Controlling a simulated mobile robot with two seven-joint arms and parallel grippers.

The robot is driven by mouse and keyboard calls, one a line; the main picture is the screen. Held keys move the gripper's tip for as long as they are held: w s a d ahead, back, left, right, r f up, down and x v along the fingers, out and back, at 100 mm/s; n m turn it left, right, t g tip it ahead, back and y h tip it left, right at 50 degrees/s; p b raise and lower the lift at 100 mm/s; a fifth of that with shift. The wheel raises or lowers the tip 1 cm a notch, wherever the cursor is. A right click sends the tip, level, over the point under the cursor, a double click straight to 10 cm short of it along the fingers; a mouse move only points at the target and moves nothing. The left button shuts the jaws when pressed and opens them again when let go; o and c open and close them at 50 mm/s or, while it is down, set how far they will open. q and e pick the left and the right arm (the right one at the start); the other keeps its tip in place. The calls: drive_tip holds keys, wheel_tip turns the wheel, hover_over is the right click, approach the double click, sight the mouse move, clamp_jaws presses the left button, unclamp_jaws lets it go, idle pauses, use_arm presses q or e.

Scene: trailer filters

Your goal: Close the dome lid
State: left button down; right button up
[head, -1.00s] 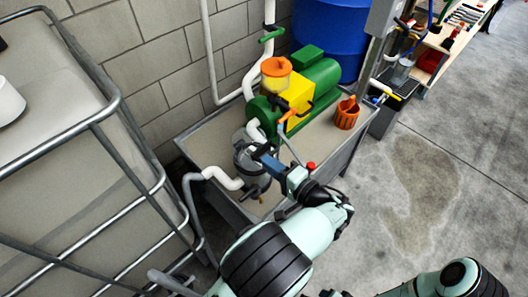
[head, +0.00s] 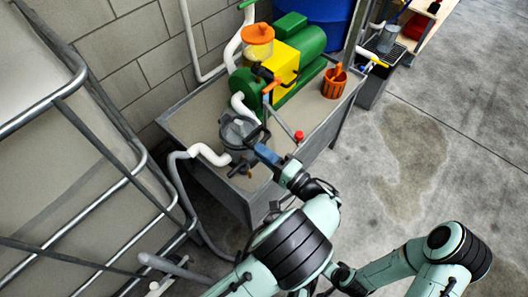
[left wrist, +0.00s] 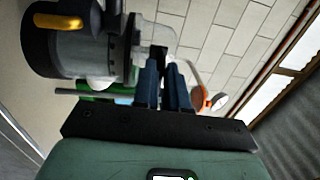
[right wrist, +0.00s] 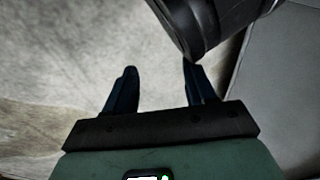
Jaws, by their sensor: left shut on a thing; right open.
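The grey filter housing (head: 236,152) stands at the front left of the pump tray, with its round grey dome lid (head: 238,128) on top. I cannot tell whether the lid is fully seated. My left gripper (head: 262,150) is at the right side of the lid, shut on a part of it. In the left wrist view the fingers (left wrist: 164,75) are close together beside the grey housing (left wrist: 70,45) with its yellow handle; the gripped part is mostly hidden. My right gripper (right wrist: 156,82) is open and empty, above the concrete floor.
A green and yellow pump (head: 290,55) with an orange-capped strainer (head: 258,40) stands behind the filter. An orange cup (head: 334,82) and a red knob (head: 298,136) are to the right. A metal-framed tank (head: 60,170) borders the left. The floor (head: 420,150) at right is clear.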

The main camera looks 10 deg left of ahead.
use_arm(q)
drive_tip(key=shift+s+a+f, duration=0.1)
drive_tip(key=shift+s+f, duration=0.05)
drive_tip(key=shift+f, duration=0.35)
drive_tip(key=c, duration=1.2)
unclamp_jaws()
drive_tip(key=shift+o, duration=0.2)
drive_tip(key=shift+r, duration=0.1)
drive_tip(key=p+v, duration=0.1)
drive_tip(key=v, duration=1.2)
use_arm(e)
drive_tip(key=shift+w+a+r, duration=0.25)
drive_tip(key=shift+w+r, duration=0.05)
drive_tip(key=shift+r, duration=0.3)
drive_tip(key=shift+w+a+r, duration=0.2)
drive_tip(key=shift+w+r, duration=0.05)
drive_tip(key=shift+r, duration=0.35)
use_arm(q)
drive_tip(key=shift+s+r, duration=0.1)
